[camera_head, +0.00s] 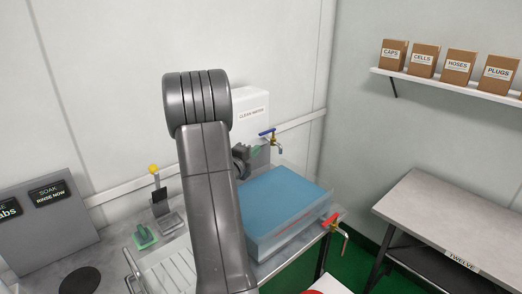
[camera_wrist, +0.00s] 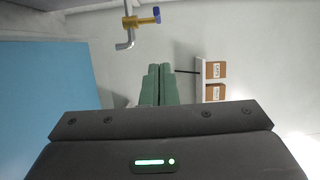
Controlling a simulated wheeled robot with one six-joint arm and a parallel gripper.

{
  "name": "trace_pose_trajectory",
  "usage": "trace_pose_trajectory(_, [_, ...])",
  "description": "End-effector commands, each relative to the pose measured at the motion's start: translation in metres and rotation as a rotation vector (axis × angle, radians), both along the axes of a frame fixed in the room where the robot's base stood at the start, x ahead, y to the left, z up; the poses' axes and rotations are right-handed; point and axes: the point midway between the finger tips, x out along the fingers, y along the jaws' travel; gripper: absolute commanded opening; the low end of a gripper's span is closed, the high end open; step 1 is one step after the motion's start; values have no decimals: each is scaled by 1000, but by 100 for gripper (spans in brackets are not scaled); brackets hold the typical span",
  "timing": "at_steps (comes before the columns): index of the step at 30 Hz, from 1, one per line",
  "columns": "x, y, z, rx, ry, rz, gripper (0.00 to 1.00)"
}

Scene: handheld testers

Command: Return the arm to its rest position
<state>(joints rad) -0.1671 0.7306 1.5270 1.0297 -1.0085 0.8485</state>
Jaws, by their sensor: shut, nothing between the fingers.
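My arm (camera_head: 208,190) rises through the middle of the head view, with a bulky dark joint at its top, and bends down behind itself. My gripper (camera_wrist: 159,84) shows in the wrist view as two green fingers lying side by side, shut with nothing between them. In the head view the gripper is mostly hidden behind my arm, close to the blue-handled tap (camera_head: 268,135). The same tap appears in the wrist view (camera_wrist: 135,20), apart from the fingers.
A clear tub with a blue surface (camera_head: 285,200) stands below the tap. A red-handled tap (camera_head: 333,222) sits at its front right. A white clean-water tank (camera_head: 251,112) is behind. A steel bench (camera_head: 450,220) and a shelf (camera_head: 440,82) of boxes are right.

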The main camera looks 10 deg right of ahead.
Motion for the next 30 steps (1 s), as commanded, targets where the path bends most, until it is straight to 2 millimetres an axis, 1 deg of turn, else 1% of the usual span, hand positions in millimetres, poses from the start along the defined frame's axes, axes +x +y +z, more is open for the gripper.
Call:
trace_pose_trajectory(2, [-4, 4, -1, -1, 1, 1, 0])
trace_pose_trajectory(6, [-6, 5, 0, 0, 1, -1, 0])
trace_pose_trajectory(14, [-5, 4, 0, 0, 1, -1, 0])
trace_pose_trajectory(17, [-1, 0, 0, 0, 1, -2, 0])
trace_pose_trajectory(20, [7, -8, 1, 1, 1, -4, 0])
trace_pose_trajectory(23, [20, -20, 1, 0, 0, -4, 0])
trace_pose_trajectory(30, [54, -54, 2, 1, 1, -5, 0])
